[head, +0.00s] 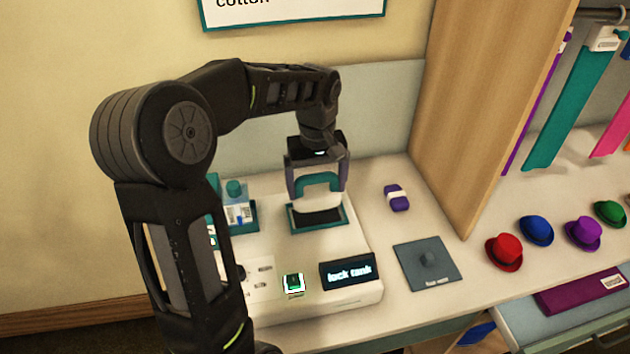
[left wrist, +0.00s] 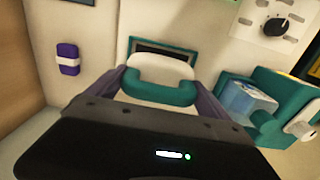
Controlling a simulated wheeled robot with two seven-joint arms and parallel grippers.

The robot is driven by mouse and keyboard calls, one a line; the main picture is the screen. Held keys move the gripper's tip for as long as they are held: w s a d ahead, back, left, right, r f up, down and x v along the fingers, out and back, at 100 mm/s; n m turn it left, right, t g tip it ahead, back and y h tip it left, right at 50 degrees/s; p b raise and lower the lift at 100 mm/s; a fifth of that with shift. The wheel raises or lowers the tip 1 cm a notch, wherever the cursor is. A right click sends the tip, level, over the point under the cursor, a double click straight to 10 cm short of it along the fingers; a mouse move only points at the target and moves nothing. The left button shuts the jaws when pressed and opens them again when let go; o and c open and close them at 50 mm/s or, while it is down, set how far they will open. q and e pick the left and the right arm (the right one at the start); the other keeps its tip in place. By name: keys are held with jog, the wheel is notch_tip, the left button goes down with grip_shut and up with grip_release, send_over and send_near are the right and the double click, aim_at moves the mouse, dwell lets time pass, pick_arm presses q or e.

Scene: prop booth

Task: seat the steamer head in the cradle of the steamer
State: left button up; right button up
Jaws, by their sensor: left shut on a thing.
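The steamer head, white with a teal handle (head: 319,181), is in the fingers of my left gripper (head: 318,188), which is shut on the handle. In the left wrist view the handle (left wrist: 160,92) lies across between the two purple-grey fingers (left wrist: 163,88). The cradle (head: 293,222) is a teal-rimmed dark recess on top of the white steamer (head: 362,288). The head is upright over the cradle's back part, with dark recess showing in front. I cannot tell whether it touches. The cradle (left wrist: 133,43) is partly hidden behind the head in the wrist view. My right gripper is not in view.
A clear water tank (head: 238,214) with teal parts is left of the cradle, partly behind my arm. The steamer's display (head: 347,271) reads "lock tank".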

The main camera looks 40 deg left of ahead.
aim_at(317, 192)
pick_arm(q)
jog(key=shift+a+f, duration=0.15)
jog(key=shift+f, duration=0.55)
jog(key=shift+d+f+b, duration=0.1)
jog(key=shift+d+b, duration=0.1)
jog(key=shift+b, duration=0.1)
jog(key=shift+a, duration=0.1)
jog(key=shift+f, duration=0.15)
jog(key=shift+f+b, duration=0.55)
jog(key=shift+f, duration=0.2)
jog(key=shift+f, duration=0.25)
dwell(0.4)
jog(key=shift+f+b, duration=0.35)
jog(key=shift+b, duration=0.1)
